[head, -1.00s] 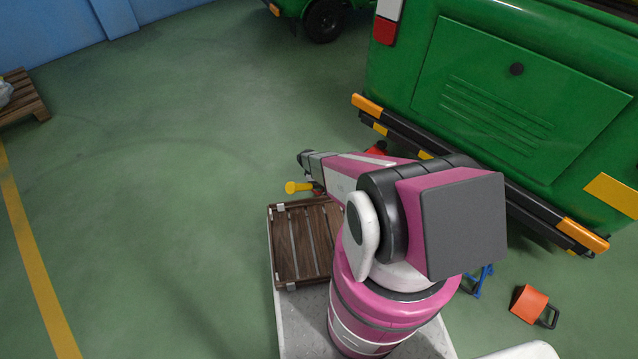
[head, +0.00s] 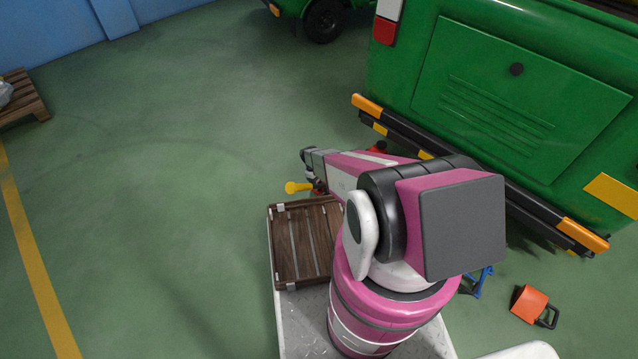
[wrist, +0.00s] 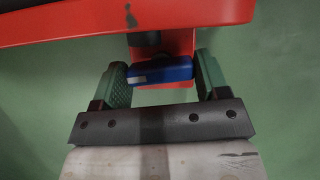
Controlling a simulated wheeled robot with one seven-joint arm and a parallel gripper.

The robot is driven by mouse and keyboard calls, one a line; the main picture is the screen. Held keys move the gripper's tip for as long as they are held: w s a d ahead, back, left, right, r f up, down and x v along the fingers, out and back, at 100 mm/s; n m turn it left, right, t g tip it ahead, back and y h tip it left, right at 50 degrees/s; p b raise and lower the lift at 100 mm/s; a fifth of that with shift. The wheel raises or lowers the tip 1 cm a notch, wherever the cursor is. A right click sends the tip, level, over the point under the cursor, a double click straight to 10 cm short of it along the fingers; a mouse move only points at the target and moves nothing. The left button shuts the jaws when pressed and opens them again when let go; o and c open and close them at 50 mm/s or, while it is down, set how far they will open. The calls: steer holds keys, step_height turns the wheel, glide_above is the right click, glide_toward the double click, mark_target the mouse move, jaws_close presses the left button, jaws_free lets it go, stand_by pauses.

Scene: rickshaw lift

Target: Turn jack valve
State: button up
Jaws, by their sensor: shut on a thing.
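The red jack fills the top of the wrist view (wrist: 100,22), with a lower red block behind the valve. The jack valve, a small blue piece (wrist: 162,74), sits below the jack body. My gripper (wrist: 160,80) has its two green padded fingers on either side of the valve and is shut on it. The valve looks slightly tilted between the fingers. In the head view, only a small red part of the jack (head: 377,148) shows beside the bumper. My arm hides the valve and most of the jack there.
The green rickshaw (head: 480,90) with its black and orange bumper stands close on the right. A wooden slatted crate (head: 304,240) is below my forearm. A yellow piece (head: 297,187) shows near my wrist. An orange container (head: 529,304) and a blue stand (head: 480,281) are lower right.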

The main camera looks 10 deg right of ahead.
steer(key=shift+m, duration=0.6)
steer(key=o, duration=0.7)
steer(key=shift+c, duration=0.2)
steer(key=v, duration=1)
steer(key=shift+w+r, duration=0.25)
steer(key=shift+r, duration=0.1)
steer(key=s+r+m+t+y, duration=0.1)
steer(key=s+r+m, duration=0.1)
steer(key=s+r, duration=0.6)
steer(key=s+d+r+m+t+y, duration=0.1)
steer(key=s+r, duration=0.7)
steer(key=r, duration=1)
steer(key=s+d+r+m+t, duration=0.1)
steer(key=s+r+m, duration=0.3)
steer(key=s+r, duration=0.4)
step_height(320, 180, up, 6)
steer(key=shift+s+d+f+y, duration=0.2)
steer(key=shift+s+y, duration=0.1)
steer(key=shift+y, duration=0.1)
steer(key=shift+c, duration=0.4)
